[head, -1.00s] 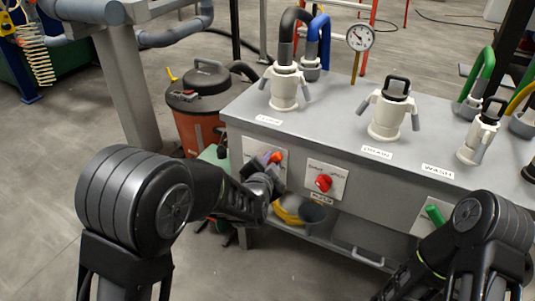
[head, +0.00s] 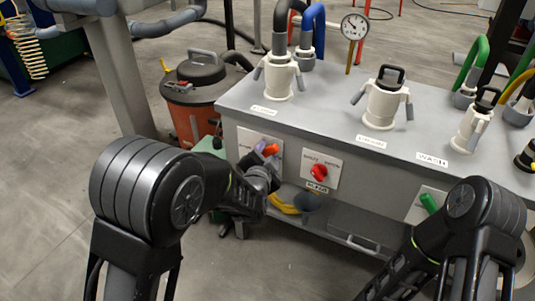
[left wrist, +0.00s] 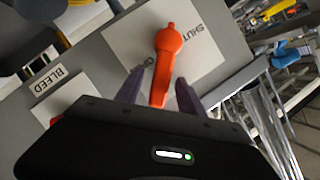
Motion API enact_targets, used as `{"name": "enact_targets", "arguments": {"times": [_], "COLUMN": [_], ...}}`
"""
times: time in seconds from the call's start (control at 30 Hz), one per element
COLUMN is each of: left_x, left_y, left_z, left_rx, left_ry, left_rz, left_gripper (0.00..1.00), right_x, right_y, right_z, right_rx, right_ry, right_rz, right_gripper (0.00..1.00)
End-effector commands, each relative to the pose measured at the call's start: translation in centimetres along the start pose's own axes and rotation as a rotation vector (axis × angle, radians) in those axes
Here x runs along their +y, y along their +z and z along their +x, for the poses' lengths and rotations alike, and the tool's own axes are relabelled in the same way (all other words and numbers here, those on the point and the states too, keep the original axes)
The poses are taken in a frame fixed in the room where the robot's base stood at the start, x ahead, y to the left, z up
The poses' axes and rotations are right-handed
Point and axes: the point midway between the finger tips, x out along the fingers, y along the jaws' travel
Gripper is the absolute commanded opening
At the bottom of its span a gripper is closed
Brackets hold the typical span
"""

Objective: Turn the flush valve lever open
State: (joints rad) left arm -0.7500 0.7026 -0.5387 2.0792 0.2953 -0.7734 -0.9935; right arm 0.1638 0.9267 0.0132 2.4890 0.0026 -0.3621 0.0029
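The flush valve lever is orange and sits on a pale plate (left wrist: 196,30) with the words SHUT and, partly hidden, OPEN. In the left wrist view the lever (left wrist: 168,50) runs from its round hub down between my fingers. In the head view the lever (head: 271,149) shows small on the front panel's left part. My left gripper (left wrist: 158,92) is open, its two purple fingers on either side of the lever's handle with gaps visible. It also shows at the panel in the head view (head: 260,158). My right arm comes in at lower right, its gripper out of view.
A red knob (head: 319,172) sits right of the lever, and a green handle (head: 429,203) further right. White fittings with hoses stand on the grey bench top (head: 325,110). A BLEED label (left wrist: 48,82) lies near the lever plate. An orange drum (head: 190,125) stands left.

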Motion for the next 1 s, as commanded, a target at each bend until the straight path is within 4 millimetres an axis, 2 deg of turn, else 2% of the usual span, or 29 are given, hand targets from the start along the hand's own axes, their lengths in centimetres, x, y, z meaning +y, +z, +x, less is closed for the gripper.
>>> {"name": "enact_targets", "arguments": {"times": [0.27, 0.37, 0.73, 1.0], "left_x": [-0.1, -0.1, -0.1, 0.0], "left_y": [-0.1, -0.2, -0.2, 0.0], "left_z": [-0.4, -1.3, -7.0, -7.8], "left_rx": [0.000, 0.001, 0.000, 0.000], "left_ry": [0.000, 0.000, 0.001, 0.000], "left_rz": [-0.001, -0.002, -0.002, -0.001], "left_gripper": [0.45, 0.45, 0.45, 0.45], "right_x": [-0.1, -0.2, -1.1, -1.1], "right_y": [0.0, 0.1, 0.5, 0.6], "right_z": [-0.1, -0.4, -1.8, -1.8], "right_rx": [0.000, -0.002, -0.013, -0.014], "right_ry": [0.000, -0.001, -0.006, -0.007], "right_rz": [0.000, -0.001, -0.007, -0.008], "right_gripper": [0.00, 0.00, 0.00, 0.00]}}
